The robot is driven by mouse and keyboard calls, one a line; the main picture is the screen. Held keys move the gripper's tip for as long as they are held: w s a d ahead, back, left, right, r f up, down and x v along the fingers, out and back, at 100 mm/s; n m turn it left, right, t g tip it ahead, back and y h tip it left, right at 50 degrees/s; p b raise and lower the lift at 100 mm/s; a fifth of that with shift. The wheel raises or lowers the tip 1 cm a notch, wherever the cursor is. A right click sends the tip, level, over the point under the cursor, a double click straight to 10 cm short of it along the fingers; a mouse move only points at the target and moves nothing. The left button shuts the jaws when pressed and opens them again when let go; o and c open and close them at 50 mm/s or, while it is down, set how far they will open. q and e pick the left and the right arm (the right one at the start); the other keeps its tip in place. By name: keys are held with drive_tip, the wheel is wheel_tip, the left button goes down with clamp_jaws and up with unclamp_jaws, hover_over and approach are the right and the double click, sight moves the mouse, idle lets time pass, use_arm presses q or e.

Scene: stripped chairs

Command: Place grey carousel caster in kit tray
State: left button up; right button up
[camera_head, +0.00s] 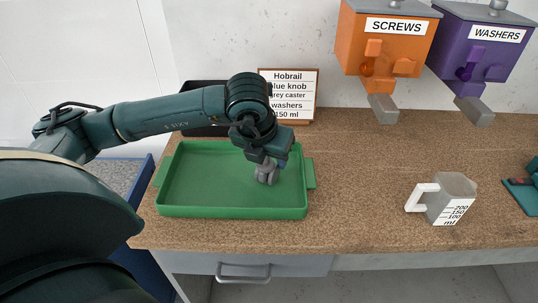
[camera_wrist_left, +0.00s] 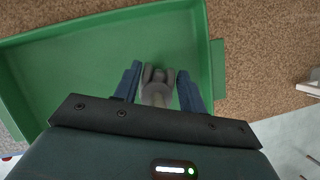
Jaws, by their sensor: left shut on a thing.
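The grey caster (camera_head: 266,173) is held in my left gripper (camera_head: 268,160), over the right part of the green kit tray (camera_head: 190,211). In the left wrist view the caster (camera_wrist_left: 156,88) sits between the two blue fingers of the gripper (camera_wrist_left: 156,90), with the green tray floor (camera_wrist_left: 95,62) around it. I cannot tell whether the caster touches the tray floor. The tray shows no other item in it.
A list card (camera_head: 289,90) and a dark bin (camera_head: 200,92) stand behind the tray, partly hidden by my arm. A measuring jug (camera_head: 450,200) stands to the right. Orange screws (camera_head: 388,45) and purple washers (camera_head: 478,50) dispensers hang on the wall. The counter between tray and jug is clear.

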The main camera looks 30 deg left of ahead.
use_arm(q)
drive_tip(key=o, duration=1)
drive_tip(key=shift+r+p, duration=0.1)
drive_tip(key=shift+p, duration=0.2)
drive_tip(key=v, duration=1.2)
